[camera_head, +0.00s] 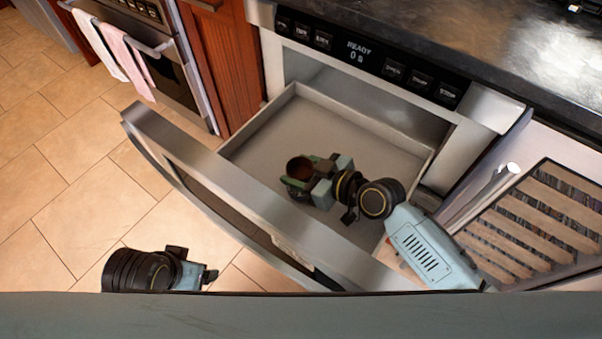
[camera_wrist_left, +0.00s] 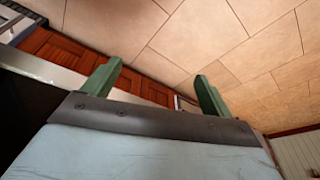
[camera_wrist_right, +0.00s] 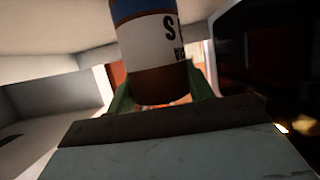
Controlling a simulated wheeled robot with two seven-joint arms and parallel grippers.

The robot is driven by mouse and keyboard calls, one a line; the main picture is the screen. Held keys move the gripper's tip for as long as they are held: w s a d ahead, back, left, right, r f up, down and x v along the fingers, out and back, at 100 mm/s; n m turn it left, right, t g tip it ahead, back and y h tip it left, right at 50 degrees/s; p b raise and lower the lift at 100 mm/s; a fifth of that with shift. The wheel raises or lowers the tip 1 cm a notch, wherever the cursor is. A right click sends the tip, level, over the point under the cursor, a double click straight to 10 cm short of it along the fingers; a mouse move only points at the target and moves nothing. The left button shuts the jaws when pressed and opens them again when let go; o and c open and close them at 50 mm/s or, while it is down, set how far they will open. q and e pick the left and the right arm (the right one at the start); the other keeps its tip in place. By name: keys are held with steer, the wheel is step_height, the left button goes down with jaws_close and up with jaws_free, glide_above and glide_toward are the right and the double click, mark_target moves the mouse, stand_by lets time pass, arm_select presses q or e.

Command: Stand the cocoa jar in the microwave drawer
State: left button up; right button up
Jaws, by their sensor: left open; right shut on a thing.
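The cocoa jar (camera_head: 299,168) shows in the head view as a brown round top between the fingers of my right gripper (camera_head: 318,178), inside the open microwave drawer (camera_head: 262,128). In the right wrist view the jar (camera_wrist_right: 150,40) has a white label with dark letters, a blue band and a brown end. My right gripper (camera_wrist_right: 160,95) is shut on it. Whether the jar touches the drawer floor is hidden. My left gripper (camera_head: 208,275) is at the lower left in front of the drawer; the left wrist view shows its two green fingers (camera_wrist_left: 155,85) apart and empty.
The drawer's tall front panel (camera_head: 230,185) stands between my body and the drawer's inside. The drawer floor left of the jar is clear. A dark countertop (camera_head: 440,40) lies above. A slatted rack (camera_head: 540,220) is at the right. An oven with towels (camera_head: 130,50) is at the upper left.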

arm_select(q)
steer(key=shift+s+d+r, duration=0.1)
steer(key=shift+r, duration=0.35)
arm_select(e)
steer(key=shift+f, duration=0.25)
steer(key=shift+f, duration=0.15)
steer(key=o, duration=1.2)
arm_select(q)
steer(key=shift+r, duration=0.35)
step_height(320, 180, down, 7)
steer(key=a+p, duration=0.2)
steer(key=shift+a+f+p, duration=0.15)
steer(key=shift+p, duration=0.15)
arm_select(e)
steer(key=shift+v, duration=6.05)
